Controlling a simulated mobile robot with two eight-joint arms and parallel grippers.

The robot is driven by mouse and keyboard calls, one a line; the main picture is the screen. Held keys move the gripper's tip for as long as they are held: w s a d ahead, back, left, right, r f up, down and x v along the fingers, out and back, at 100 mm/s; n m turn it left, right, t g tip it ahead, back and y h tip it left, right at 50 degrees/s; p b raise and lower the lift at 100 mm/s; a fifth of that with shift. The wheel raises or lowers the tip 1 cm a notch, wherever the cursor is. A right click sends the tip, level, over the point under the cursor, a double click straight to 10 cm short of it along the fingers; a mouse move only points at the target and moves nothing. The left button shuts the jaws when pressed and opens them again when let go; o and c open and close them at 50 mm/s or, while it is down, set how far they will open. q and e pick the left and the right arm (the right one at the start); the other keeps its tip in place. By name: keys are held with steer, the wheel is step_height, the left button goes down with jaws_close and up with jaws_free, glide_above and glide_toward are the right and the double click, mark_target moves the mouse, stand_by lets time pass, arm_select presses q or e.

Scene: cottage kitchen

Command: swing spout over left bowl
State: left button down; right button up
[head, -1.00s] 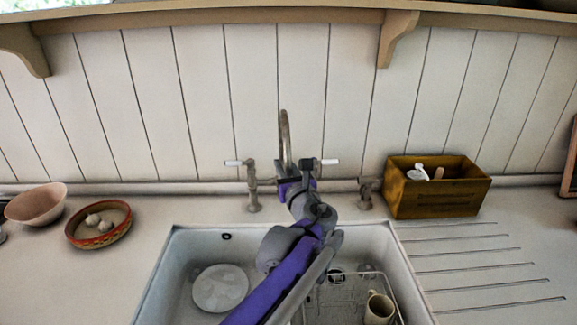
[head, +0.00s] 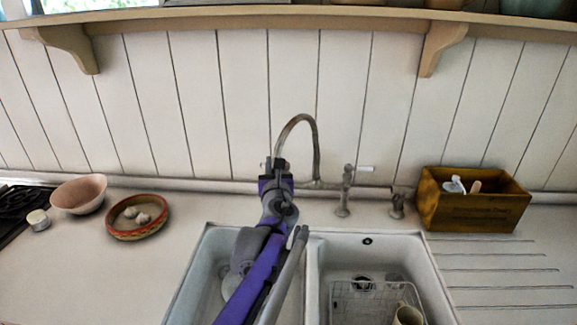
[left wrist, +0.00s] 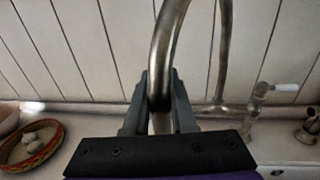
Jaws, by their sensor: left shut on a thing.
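The metal spout (head: 300,119) arches up from the tap and curves down to the left, into the jaws of my left gripper (head: 279,164). The left wrist view shows the fingers (left wrist: 159,100) on either side of the spout's tube (left wrist: 165,45), shut on it. The spout's end is hidden by the gripper. In the head view the held end lies to the left of the divider, in line with the left bowl (head: 190,284). The right bowl (head: 425,262) is to the right. My arm covers part of the left bowl. My right gripper is not in view.
A tap handle with a white lever (head: 364,169) stands right of the spout. A wooden box (head: 473,212) is on the right counter. A red-rimmed dish (head: 124,234) and pink bowl (head: 79,194) are on the left. A wire rack (head: 350,300) and mug (head: 407,315) are in the right bowl.

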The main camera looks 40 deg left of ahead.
arm_select(q)
steer(key=shift+w+a+r, duration=0.1)
steer(key=shift+a, duration=1)
steer(key=c, duration=1.2)
jaws_free()
steer(key=o, duration=0.4)
steer(key=shift+w+d, duration=0.1)
steer(key=shift+w, duration=0.15)
steer(key=shift+o, duration=0.2)
steer(key=v, duration=1)
steer(key=shift+s+d, duration=0.3)
